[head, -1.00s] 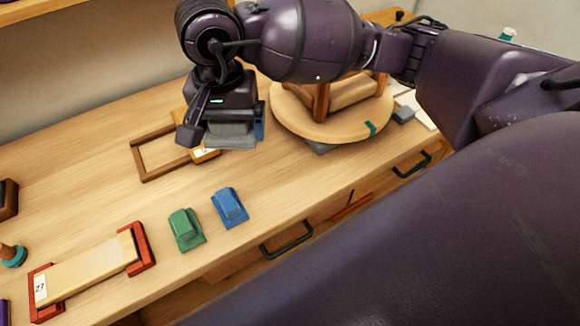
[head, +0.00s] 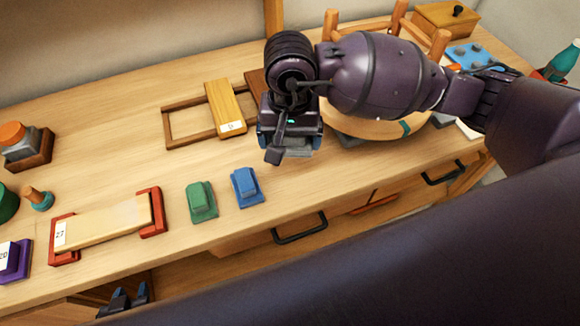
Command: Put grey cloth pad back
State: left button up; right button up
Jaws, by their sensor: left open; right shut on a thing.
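My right gripper (head: 290,140) reaches in from the right over the middle of the workbench. It is shut on a grey pad (head: 301,149), of which only a part shows below the fingers. I cannot tell whether the pad touches the bench. A brown wooden frame (head: 168,128) lies to the left of this gripper, with a yellow labelled block (head: 226,108) across its right part. The round wooden board (head: 385,130) is just right of the gripper, partly hidden by my arm. My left gripper (head: 129,302) is low at the bottom left, open and empty, in front of the bench.
A green block (head: 201,201) and a blue block (head: 246,187) stand near the front edge. Left of them is a red-ended holder with a pale plank (head: 105,223). The bench between frame and blocks is clear.

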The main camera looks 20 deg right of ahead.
aim_at(290, 176)
notch_tip(290, 176, down, 11)
jog(key=shift+r, duration=0.1)
dwell(0.4)
jog(key=shift+f+b, duration=0.25)
jog(key=shift+b, duration=0.1)
jog(key=o, duration=0.6)
jog(key=shift+c, duration=0.2)
jog(key=shift+o, duration=0.2)
jog(key=shift+r, duration=0.1)
notch_tip(290, 176, up, 12)
jog(key=shift+r, duration=0.15)
